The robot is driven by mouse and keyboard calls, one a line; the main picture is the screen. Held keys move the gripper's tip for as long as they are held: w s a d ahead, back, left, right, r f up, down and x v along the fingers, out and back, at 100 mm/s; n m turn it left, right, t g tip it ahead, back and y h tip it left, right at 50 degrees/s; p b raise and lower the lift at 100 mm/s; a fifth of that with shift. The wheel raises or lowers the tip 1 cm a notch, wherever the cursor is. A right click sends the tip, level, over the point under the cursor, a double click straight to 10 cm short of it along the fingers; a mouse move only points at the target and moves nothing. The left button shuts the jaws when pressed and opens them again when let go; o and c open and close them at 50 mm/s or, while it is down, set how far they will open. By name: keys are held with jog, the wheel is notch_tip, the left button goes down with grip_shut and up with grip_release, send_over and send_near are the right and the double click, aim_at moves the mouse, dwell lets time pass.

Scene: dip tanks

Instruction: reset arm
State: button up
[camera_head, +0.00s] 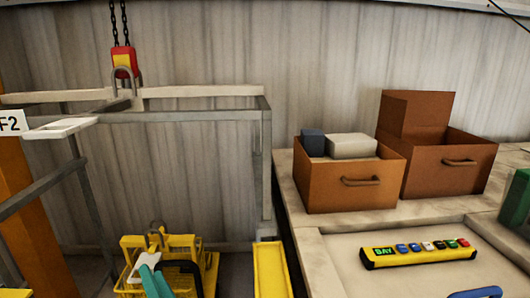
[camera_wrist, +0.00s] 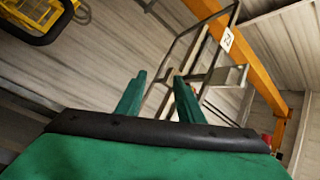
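My gripper (camera_wrist: 160,88) shows in the wrist view as a green body with a black edge and two teal fingers. The fingers stand apart with nothing held between them; the view is tilted, and a grey frame and orange post lie beyond. In the head view, a teal and white shape (camera_head: 154,281) is cut by the bottom edge, in front of a yellow basket (camera_head: 205,268). Its teal matches my fingers, but I cannot tell surely whether it is my gripper. A yellow basket-like part with a black handle (camera_wrist: 40,30) shows at the wrist view's upper left.
A grey rail frame (camera_head: 185,116) with a red and yellow chain hoist block (camera_head: 124,62) stands at left. On the right bench are two brown boxes (camera_head: 350,185) (camera_head: 450,170) and a yellow button panel (camera_head: 418,253). A yellow strip (camera_head: 271,270) lies beside the bench.

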jog(key=s+d+f+m+t+h, duration=0.1)
jog(key=s+d+f+h, duration=0.3)
jog(key=s+d+f, duration=0.45)
jog(key=s+d+f+h, duration=0.55)
jog(key=d+f, duration=0.45)
jog(key=f, duration=0.3)
jog(key=s+d+n+h, duration=0.1)
jog(key=s+d, duration=0.3)
jog(key=s, duration=0.8)
jog(key=s+d+f+n+h, duration=0.1)
jog(key=s+d, duration=0.4)
jog(key=s, duration=0.8)
jog(key=n+h, duration=0.1)
jog(key=n, duration=0.1)
jog(key=shift+d+f+n+g, duration=0.2)
jog(key=shift+n+g, duration=0.1)
jog(key=shift+g, duration=0.1)
jog(key=shift+h, duration=0.25)
jog(key=shift+s, duration=0.1)
